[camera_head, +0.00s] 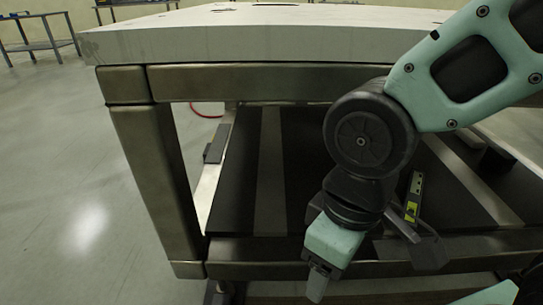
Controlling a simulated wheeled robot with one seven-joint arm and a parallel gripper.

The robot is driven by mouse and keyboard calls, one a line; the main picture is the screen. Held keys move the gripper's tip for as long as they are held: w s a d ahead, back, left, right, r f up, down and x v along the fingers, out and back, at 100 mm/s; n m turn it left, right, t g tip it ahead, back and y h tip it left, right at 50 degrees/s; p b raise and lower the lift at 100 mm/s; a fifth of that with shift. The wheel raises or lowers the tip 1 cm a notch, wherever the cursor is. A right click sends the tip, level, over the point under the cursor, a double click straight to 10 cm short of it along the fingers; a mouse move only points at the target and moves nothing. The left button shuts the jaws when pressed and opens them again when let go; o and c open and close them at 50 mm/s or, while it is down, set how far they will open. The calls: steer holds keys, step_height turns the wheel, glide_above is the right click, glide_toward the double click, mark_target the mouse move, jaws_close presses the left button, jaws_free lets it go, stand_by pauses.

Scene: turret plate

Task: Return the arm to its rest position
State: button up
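My arm, mint green with dark grey joints, comes in from the upper right of the head view and bends down at a round dark joint. Its end, my gripper (318,282), hangs low in front of the table's lower frame, near the bottom edge of the picture. One grey finger tip shows below the green housing. The fingers are seen nearly edge-on, so I cannot tell whether they are open or shut. I see no object at the finger tip.
A heavy table with a thick pale top (250,40) and a metal frame (150,170) stands close ahead. Dark panels lie on its lower shelf (245,170). A red hose (207,114) shows behind the left leg. Open floor (80,190) lies to the left.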

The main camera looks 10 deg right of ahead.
step_height(320, 180, up, 34)
steer(key=p, duration=3.2)
steer(key=shift+p, duration=0.3)
steer(key=shift+f, duration=0.1)
